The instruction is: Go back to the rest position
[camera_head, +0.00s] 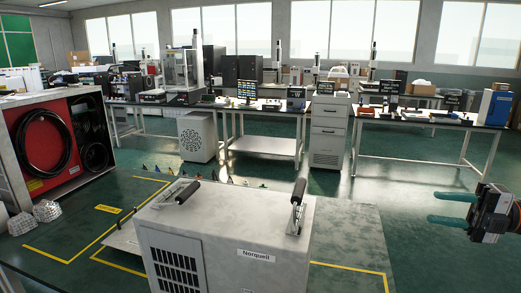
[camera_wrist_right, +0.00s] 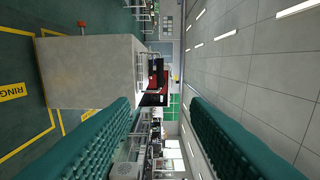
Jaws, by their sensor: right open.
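My right gripper (camera_head: 440,208) is at the right edge of the head view, with its two green fingers apart and pointing left. Nothing is between them. In the right wrist view the ribbed green fingers (camera_wrist_right: 165,130) stand wide apart and empty. The view there is turned on its side. My left gripper is not in the head view.
A grey box unit labelled Norqueil (camera_head: 225,235), with two black handles on top, stands close in front. A red-lined cabinet (camera_head: 10,150) with coiled black hoses is at left. Work benches (camera_head: 270,110) line the back.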

